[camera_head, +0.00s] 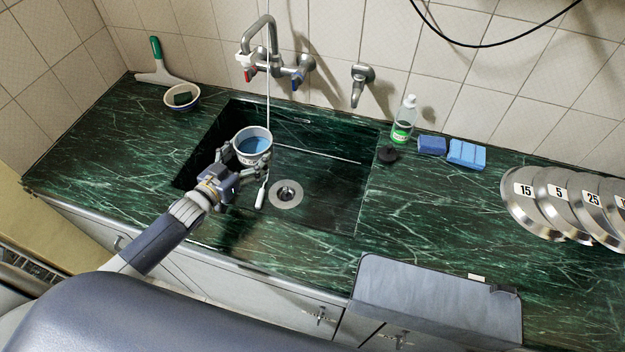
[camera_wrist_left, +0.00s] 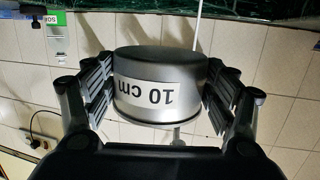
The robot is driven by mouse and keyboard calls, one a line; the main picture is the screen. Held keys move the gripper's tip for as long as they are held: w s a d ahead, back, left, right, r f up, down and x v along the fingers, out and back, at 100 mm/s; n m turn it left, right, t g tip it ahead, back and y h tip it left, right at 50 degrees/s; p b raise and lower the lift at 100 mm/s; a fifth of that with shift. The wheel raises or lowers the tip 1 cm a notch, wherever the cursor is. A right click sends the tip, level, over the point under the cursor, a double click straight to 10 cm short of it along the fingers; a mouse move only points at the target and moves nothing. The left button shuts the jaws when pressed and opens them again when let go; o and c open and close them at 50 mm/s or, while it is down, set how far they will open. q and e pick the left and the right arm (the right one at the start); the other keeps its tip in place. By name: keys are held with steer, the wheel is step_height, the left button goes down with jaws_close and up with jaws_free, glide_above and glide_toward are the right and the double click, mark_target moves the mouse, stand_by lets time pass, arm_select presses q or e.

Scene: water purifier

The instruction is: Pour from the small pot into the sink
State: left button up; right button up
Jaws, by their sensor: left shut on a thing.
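The small pot (camera_head: 252,136) is a round metal pot with blue water in it. It looks roughly upright over the left part of the dark green marble sink (camera_head: 325,185). My left gripper (camera_head: 247,163) is shut around the pot's sides. In the left wrist view the pot (camera_wrist_left: 160,75) sits between the two padded fingers and its "10 cm" label appears upside down. The round metal drain (camera_head: 286,193) lies in the sink floor, to the right of and below the pot in the head view. My right gripper is not in view.
A tap (camera_head: 260,45) stands behind the sink, and a thin white cord hangs close by the pot. A bowl (camera_head: 182,98) is at left. The front counter is mostly clear.

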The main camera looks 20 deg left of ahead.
arm_select(q)
steer(key=shift+s+r, duration=0.25)
steer(key=shift+w+d+m+p, duration=0.15)
steer(key=shift+d+m+p, duration=0.15)
steer(key=shift+m, duration=0.1)
steer(key=shift+d+f+m, duration=0.15)
steer(key=shift+d+m, duration=0.15)
steer(key=shift+m, duration=0.1)
steer(key=shift+d+f+m+y, duration=0.3)
steer(key=shift+d+f+m, duration=0.1)
steer(key=shift+f, duration=0.15)
steer(key=shift+d+f+m+g+b, duration=0.3)
steer(key=shift+f+g+b, duration=0.1)
steer(key=shift+f+b, duration=0.1)
steer(key=shift+d+m+y, duration=0.3)
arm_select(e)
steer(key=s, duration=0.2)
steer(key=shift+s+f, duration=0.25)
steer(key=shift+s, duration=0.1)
arm_select(q)
steer(key=shift+d+f, duration=0.1)
steer(key=shift+d+m, duration=0.2)
steer(key=shift+m, duration=0.1)
